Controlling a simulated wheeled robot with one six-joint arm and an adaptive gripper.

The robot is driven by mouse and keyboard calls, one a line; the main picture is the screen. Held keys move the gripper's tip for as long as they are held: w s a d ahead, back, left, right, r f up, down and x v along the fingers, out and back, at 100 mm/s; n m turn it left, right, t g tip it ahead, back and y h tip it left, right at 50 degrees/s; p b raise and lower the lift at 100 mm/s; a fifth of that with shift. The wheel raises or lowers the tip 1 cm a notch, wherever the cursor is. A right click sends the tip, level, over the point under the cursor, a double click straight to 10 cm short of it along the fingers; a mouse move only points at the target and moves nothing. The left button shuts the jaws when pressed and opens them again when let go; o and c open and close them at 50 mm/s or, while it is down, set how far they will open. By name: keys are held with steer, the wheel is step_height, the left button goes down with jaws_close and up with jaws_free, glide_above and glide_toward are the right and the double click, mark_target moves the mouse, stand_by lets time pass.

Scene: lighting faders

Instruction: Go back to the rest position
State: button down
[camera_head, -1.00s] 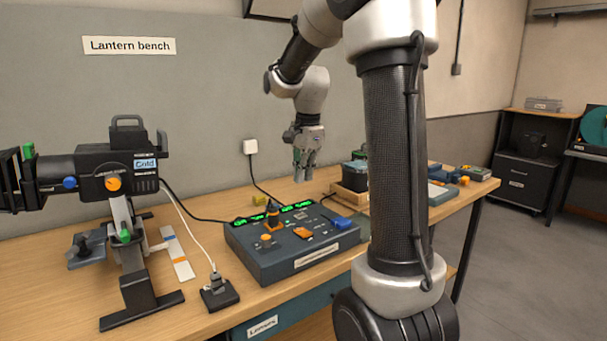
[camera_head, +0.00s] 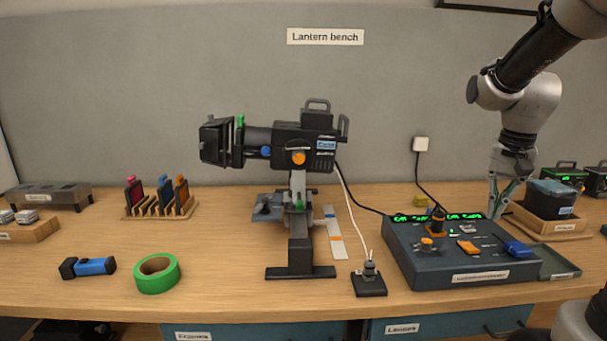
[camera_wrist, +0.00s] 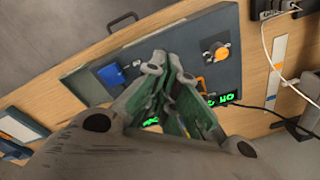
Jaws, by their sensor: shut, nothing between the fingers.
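My gripper (camera_head: 497,207) is at the right of the head view, pointing down behind the far right part of the lighting console. It is shut and empty. The dark console (camera_head: 455,268) sits on the bench, with green lit displays along its back, an orange round knob (camera_head: 427,244), an orange slider cap (camera_head: 467,246) and a blue slider cap (camera_head: 518,249). In the wrist view my gripper (camera_wrist: 155,62) overlaps the console (camera_wrist: 120,55) and hides part of its face. The blue cap (camera_wrist: 112,75) and the orange knob (camera_wrist: 218,54) show there.
A lantern (camera_head: 300,140) stands on the bench left of the console. A black socket block (camera_head: 369,282) is between them. A wooden tray (camera_head: 545,226) with a dark box is right of my gripper. Green tape (camera_head: 157,273) and a blue torch (camera_head: 88,267) lie at the left.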

steer(key=s+a+r+n+t, duration=0.1)
steer(key=s+a+n, duration=0.2)
steer(key=s, duration=0.5)
steer(key=s+a+r+n+t, duration=0.2)
steer(key=s+a+n, duration=0.1)
steer(key=s, duration=0.5)
steer(key=shift+r+n+t, duration=0.2)
steer(key=shift+n+t, duration=0.1)
steer(key=shift+n, duration=0.5)
